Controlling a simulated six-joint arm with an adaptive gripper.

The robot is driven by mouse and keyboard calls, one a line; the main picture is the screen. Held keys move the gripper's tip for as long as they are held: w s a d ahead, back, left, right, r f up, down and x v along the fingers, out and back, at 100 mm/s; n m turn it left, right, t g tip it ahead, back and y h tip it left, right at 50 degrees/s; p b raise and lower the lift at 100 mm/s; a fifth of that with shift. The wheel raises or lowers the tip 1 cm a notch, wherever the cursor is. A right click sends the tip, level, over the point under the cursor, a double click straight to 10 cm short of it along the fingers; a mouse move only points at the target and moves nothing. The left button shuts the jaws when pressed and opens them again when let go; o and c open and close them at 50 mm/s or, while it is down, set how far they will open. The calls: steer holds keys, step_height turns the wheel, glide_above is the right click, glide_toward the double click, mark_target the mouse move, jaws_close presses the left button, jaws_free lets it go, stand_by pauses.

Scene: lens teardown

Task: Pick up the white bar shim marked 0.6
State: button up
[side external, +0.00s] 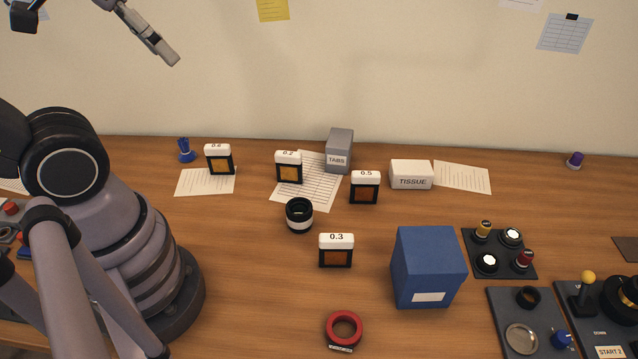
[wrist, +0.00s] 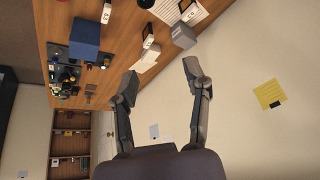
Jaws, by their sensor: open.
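Several upright shims with white bar tops and dark-framed amber windows stand on the wooden table. The leftmost white bar shim (side external: 219,159), at the back left in the side external view, has a small mark that looks like 0.6. The others read 0.2 (side external: 289,167), 0.5 (side external: 365,187) and 0.3 (side external: 336,250). My gripper (wrist: 161,79) is open and empty in the wrist view, its fingers wide apart. Part of it shows high at the upper left in the side external view, well above the table and apart from the shims. I cannot make out the 0.6 shim in the wrist view.
A grey TABS box (side external: 339,151) stands behind the 0.2 shim. A white TISSUE box (side external: 411,174), a black-and-white ring (side external: 299,215), a blue block (side external: 428,267) and a red ring (side external: 344,329) stand around. A blue item (side external: 186,151) is left of the leftmost shim.

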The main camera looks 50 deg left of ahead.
steer(key=m+g, duration=0.5)
steer(key=m, duration=0.3)
glide_above(218, 154)
steer(key=w+a, duration=0.1)
step_height(218, 154, down, 24)
steer(key=r, duration=0.1)
steer(key=shift+g, duration=0.3)
steer(key=f, duration=0.9)
steer(key=shift+a, duration=0.2)
steer(key=shift+s+d+f, duration=0.1)
steer(key=shift+s+f, duration=0.05)
steer(key=shift+f, duration=1.4)
steer(key=shift+s+d+f, duration=0.1)
steer(key=shift+f, duration=1.45)
jaws_close()
